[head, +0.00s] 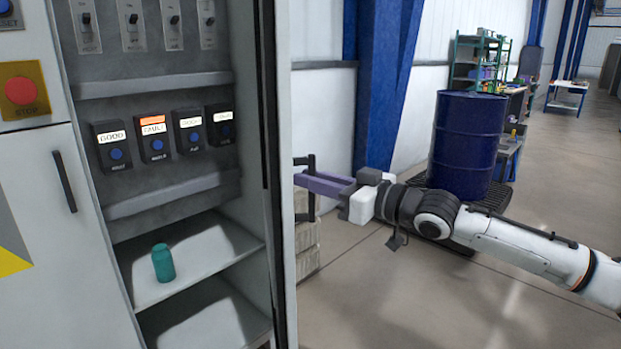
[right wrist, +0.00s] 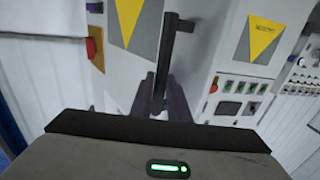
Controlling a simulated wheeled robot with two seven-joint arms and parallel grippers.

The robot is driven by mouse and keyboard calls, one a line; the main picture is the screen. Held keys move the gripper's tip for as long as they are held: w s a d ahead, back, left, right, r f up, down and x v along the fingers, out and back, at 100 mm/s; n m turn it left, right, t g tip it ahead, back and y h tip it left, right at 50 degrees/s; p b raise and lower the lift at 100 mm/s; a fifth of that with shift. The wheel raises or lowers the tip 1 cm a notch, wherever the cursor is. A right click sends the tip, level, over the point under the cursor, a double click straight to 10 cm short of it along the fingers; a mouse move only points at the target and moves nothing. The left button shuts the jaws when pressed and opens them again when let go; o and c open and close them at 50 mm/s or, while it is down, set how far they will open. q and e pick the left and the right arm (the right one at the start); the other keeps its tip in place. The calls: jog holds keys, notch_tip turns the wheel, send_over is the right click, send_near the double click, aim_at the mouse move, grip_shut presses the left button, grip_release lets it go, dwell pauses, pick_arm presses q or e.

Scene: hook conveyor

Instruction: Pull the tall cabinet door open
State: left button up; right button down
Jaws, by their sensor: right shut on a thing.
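The tall cabinet (head: 190,195) stands open at the left in the head view, with its inner panel and shelves showing. Its door (head: 282,180) is swung out and seen nearly edge-on, so most of its outer face is hidden. The black bar handle (head: 311,188) sticks out to the right of the door; it also shows upright in the right wrist view (right wrist: 175,48). My right gripper (head: 312,184) comes in from the right and is shut on the handle, its purple fingers on either side of the bar. My left gripper is not in view.
A teal bottle (head: 163,263) stands on a cabinet shelf. A closed grey door with a red stop button (head: 20,90) is at the far left. A blue drum (head: 467,145) stands on a dark pallet behind my right arm. The floor at lower right is clear.

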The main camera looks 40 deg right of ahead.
jog(key=shift+d, duration=0.1)
jog(key=c, duration=1.8)
grip_release()
jog(key=p+v, duration=0.4)
jog(key=v, duration=0.6)
jog(key=shift+s, duration=0.1)
